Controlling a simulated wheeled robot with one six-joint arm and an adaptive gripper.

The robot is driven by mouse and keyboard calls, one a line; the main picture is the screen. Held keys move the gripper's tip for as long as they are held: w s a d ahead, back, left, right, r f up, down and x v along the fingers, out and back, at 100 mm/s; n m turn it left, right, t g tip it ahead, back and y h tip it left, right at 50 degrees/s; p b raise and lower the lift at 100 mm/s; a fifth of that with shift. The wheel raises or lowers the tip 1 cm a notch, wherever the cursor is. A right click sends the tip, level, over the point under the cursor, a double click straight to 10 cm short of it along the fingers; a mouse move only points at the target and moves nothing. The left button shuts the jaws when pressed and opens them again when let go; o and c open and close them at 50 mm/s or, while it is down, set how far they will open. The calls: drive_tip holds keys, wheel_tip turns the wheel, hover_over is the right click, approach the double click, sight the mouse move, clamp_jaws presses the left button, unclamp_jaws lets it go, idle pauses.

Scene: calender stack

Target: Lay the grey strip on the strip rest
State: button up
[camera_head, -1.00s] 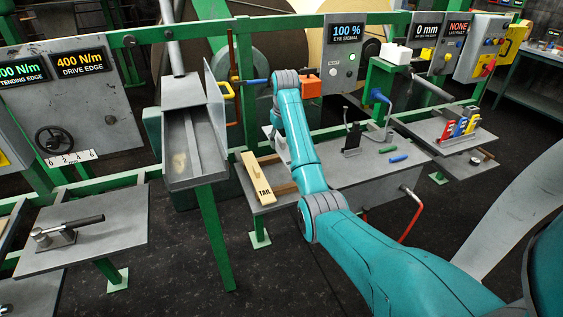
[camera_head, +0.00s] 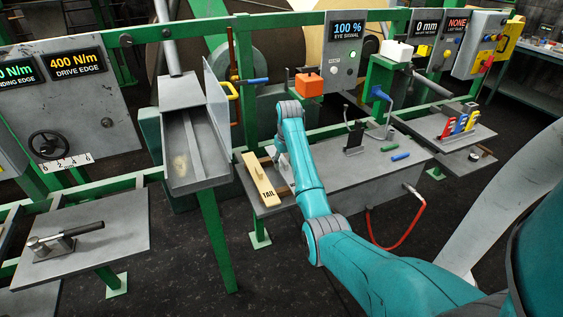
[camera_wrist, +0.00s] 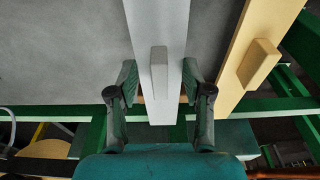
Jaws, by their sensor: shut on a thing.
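The grey strip (camera_wrist: 157,25), pale with a raised tab on top, runs away from my gripper (camera_wrist: 160,100) in the wrist view. The two fingers are shut on the strip, one at each side. In the head view my arm hides the gripper and most of the strip; a pale piece (camera_head: 283,171), probably the strip, shows beside my wrist over the left end of the grey table. Brown wooden bars lie on that table there and may be the strip rest (camera_head: 284,190). Whether the strip touches them I cannot tell.
A yellow wooden piece marked TAIL (camera_head: 259,178) lies just left of the strip; it shows close by on the right in the wrist view (camera_wrist: 250,42). A grey chute (camera_head: 192,150) stands further left. The table (camera_head: 350,175) right of my arm holds a black holder and green and blue pieces.

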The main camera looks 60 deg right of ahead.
drive_tip(key=shift+f, duration=0.45)
drive_tip(key=o, duration=1.2)
drive_tip(key=shift+c, duration=0.2)
